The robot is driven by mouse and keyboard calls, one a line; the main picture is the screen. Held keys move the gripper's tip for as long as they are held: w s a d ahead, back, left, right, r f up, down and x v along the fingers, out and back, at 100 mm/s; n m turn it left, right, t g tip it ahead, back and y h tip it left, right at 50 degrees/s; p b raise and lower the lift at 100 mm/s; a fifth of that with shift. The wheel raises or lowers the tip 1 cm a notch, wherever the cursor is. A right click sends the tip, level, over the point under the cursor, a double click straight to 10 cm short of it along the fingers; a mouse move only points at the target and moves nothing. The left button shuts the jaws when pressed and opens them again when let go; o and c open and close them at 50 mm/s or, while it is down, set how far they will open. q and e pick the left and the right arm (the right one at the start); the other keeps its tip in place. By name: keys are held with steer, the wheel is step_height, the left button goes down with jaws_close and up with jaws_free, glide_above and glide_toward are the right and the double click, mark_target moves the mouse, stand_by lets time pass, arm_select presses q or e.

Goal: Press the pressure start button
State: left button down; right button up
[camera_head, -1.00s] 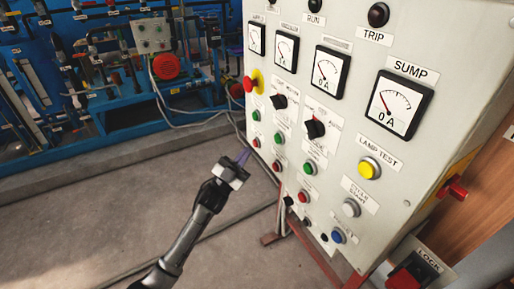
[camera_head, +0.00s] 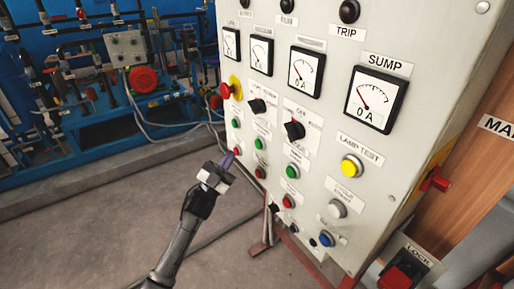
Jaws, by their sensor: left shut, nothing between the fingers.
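The control panel (camera_head: 330,130) is a pale upright cabinet with dial gauges, knobs and coloured buttons. Green buttons sit in a slanting row: a left one (camera_head: 235,123), a middle one (camera_head: 260,143) and a right one (camera_head: 292,171). Red buttons sit below them: a left one (camera_head: 237,150), a middle one (camera_head: 260,173) and a right one (camera_head: 289,201). Their labels are too small to read, so I cannot tell which is the pressure start button. My left gripper (camera_head: 227,160) is shut and empty, its tips just below the left red button in the picture; contact is unclear. My right gripper is not in view.
A red mushroom button on a yellow plate (camera_head: 235,87) sticks out at the panel's left edge. A yellow lamp-test button (camera_head: 351,166), a grey button (camera_head: 337,209) and a blue button (camera_head: 326,239) are further right. Blue pipework (camera_head: 90,130) stands behind. The floor at left is clear.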

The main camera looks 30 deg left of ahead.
mark_target(259, 145)
arm_select(q)
steer(key=w, duration=0.1)
steer(key=w+d+b, duration=0.1)
steer(key=w, duration=0.1)
steer(key=w+d+b, duration=0.1)
steer(key=w, duration=0.1)
steer(key=shift+w, duration=0.2)
stand_by(0.4)
stand_by(0.8)
stand_by(0.8)
steer(key=shift+w+d, duration=0.15)
steer(key=shift+w, duration=0.05)
steer(key=shift+w, duration=0.2)
